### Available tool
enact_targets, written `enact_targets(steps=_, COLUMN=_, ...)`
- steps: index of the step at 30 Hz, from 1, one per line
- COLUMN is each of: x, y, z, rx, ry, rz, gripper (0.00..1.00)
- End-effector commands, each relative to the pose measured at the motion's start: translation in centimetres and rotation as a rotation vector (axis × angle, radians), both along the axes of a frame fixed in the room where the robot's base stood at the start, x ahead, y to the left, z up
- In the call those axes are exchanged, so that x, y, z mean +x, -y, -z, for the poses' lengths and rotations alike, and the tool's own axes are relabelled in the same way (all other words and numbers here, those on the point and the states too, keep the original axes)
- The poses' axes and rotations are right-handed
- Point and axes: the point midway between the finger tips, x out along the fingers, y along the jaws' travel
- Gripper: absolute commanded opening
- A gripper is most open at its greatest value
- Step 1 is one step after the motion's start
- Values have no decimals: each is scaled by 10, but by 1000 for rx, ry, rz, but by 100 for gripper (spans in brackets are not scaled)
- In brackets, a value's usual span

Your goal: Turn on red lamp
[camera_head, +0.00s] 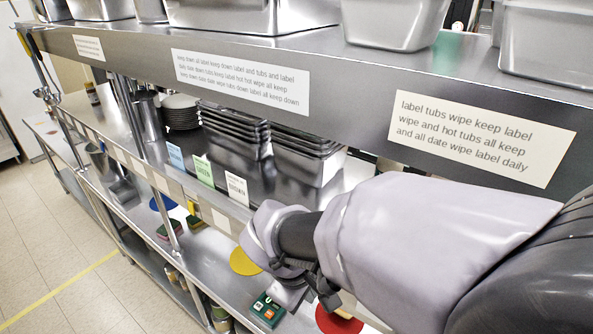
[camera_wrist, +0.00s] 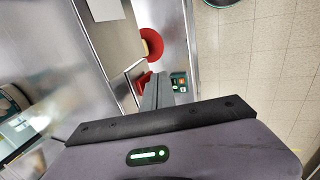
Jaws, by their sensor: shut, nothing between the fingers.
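A small dark green box (camera_head: 267,309) with an orange and a pale button-like patch sits on the lower metal shelf; it also shows in the wrist view (camera_wrist: 179,82), just right of my fingertips. I cannot make out a lit lamp on it. A flat red disc (camera_head: 338,320) lies to its right, partly cut off by the frame; in the wrist view the red disc (camera_wrist: 152,43) is beyond the fingers. My gripper (camera_head: 290,296) is shut and empty, close to the box. The wrist view shows the grey fingers (camera_wrist: 157,88) together; contact with the box cannot be told.
A yellow disc (camera_head: 244,262) lies left of the box. Above is a shelf with metal tubs (camera_head: 310,165), plates (camera_head: 180,112) and standing label cards (camera_head: 237,188). A metal post (camera_head: 165,212) stands to the left. The tiled floor (camera_head: 60,250) is open at lower left.

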Motion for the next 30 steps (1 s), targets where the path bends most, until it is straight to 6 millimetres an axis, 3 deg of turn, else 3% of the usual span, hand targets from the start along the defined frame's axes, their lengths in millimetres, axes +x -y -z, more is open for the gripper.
enact_targets(steps=8, x=4, y=3, z=2, rx=0, ry=0, rz=0, gripper=0)
enact_targets(steps=20, x=4, y=3, z=-15, rx=0, ry=1, rz=0, gripper=0)
enact_targets(steps=30, x=4, y=3, z=-14, rx=-1, ry=1, rz=0, gripper=0)
